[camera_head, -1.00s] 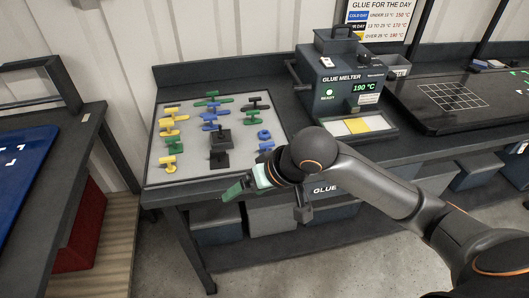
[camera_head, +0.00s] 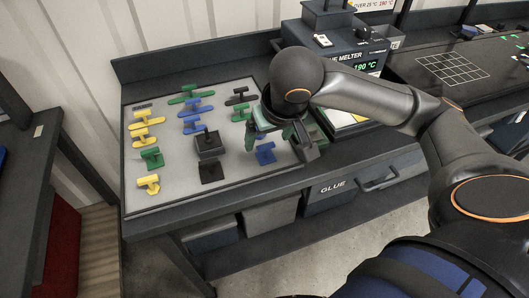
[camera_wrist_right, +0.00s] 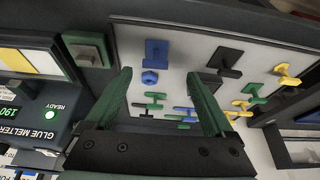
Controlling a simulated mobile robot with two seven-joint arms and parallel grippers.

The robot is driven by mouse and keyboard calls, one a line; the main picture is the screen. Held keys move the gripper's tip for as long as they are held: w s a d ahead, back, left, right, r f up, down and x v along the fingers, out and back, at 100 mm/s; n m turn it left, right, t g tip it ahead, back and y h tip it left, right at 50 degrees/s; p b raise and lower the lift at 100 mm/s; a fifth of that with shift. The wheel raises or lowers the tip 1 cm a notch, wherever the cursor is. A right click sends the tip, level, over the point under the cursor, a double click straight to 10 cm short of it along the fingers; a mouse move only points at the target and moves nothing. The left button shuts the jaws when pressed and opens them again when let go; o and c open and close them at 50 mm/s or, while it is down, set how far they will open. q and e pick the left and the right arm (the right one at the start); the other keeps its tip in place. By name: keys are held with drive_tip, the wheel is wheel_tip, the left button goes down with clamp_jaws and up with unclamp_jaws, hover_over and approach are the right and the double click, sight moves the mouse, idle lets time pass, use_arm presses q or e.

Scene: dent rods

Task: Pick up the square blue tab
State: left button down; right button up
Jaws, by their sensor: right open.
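The square blue tab (camera_head: 265,153) stands on the light grey board at its right side. In the right wrist view the square blue tab (camera_wrist_right: 156,52) has a flat square plate and lies beyond the fingertips, roughly between their lines. My right gripper (camera_head: 279,148) is over the right edge of the board, close to the tab, and its fingers are apart and empty. My left gripper is not in view.
The board (camera_head: 225,180) also holds yellow tabs (camera_head: 148,184), green tabs (camera_head: 152,158), more blue tabs and black ones (camera_head: 210,172). A glue melter (camera_head: 345,50) stands close on the right. The board's front strip is bare.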

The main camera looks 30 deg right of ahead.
sight(266, 146)
drive_tip(key=shift+x, duration=1)
drive_tip(key=x, duration=0.2)
drive_tip(key=d+b+x, duration=0.1)
drive_tip(key=x, duration=0.1)
drive_tip(key=shift+w, duration=0.2)
drive_tip(key=shift+w+f, duration=0.25)
drive_tip(key=shift+f, duration=0.25)
drive_tip(key=shift+c, duration=0.4)
drive_tip(key=c, duration=1.1)
